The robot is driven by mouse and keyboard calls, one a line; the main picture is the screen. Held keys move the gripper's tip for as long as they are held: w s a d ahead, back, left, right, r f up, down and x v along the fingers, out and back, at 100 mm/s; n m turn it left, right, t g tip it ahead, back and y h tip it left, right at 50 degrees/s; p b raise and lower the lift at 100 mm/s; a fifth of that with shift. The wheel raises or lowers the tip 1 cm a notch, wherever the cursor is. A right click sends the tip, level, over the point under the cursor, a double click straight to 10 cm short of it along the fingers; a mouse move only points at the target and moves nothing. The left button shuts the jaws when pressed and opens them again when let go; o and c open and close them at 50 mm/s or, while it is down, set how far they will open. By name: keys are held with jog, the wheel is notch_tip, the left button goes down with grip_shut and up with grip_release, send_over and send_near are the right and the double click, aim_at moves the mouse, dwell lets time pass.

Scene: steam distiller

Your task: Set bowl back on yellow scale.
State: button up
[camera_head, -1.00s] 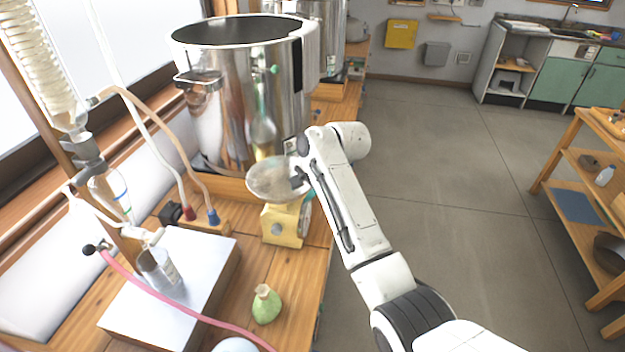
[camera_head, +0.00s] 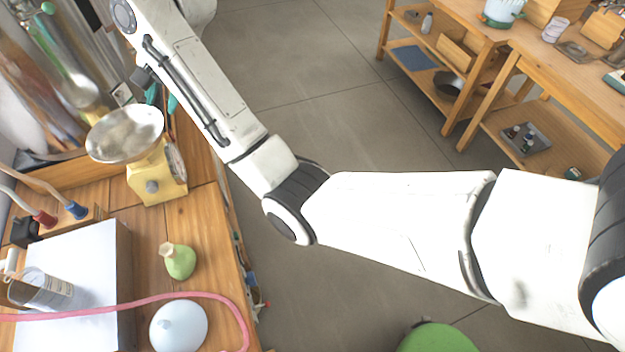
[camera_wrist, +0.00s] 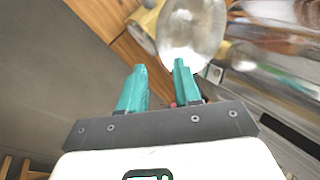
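The shiny metal bowl (camera_head: 125,133) sits on top of the yellow scale (camera_head: 157,182) in the head view, its wide rim reaching out past the scale's left side. The contact under the bowl is hidden. In the wrist view the bowl (camera_wrist: 193,32) lies beyond the fingertips, toward the right finger, with part of the yellow scale (camera_wrist: 148,25) beside it. My gripper (camera_wrist: 160,68) is open, with its teal fingers apart and nothing between them. In the head view my gripper (camera_head: 162,98) is just behind and right of the bowl, partly hidden by my arm.
A green flask (camera_head: 178,262), a white rounded lid (camera_head: 179,327) and a pink hose (camera_head: 225,297) are on the wooden bench near the scale. A large metal vessel (camera_head: 45,85) stands behind at left. The floor right of the bench is open up to wooden shelves (camera_head: 470,95).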

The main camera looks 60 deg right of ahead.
jog(key=s+f+n+g+h, duration=0.2)
jog(key=s+f+n, duration=0.3)
jog(key=s+f, duration=1.4)
jog(key=s+f+n+g, duration=0.1)
jog(key=s+f+n, duration=0.1)
jog(key=s, duration=1)
jog(key=s+d+f+n+g+h, duration=0.1)
jog(key=s+f+n, duration=0.2)
jog(key=s, duration=0.8)
jog(key=shift+s+f+n, duration=0.3)
jog(key=shift+s+n, duration=0.1)
jog(key=shift+n, duration=0.1)
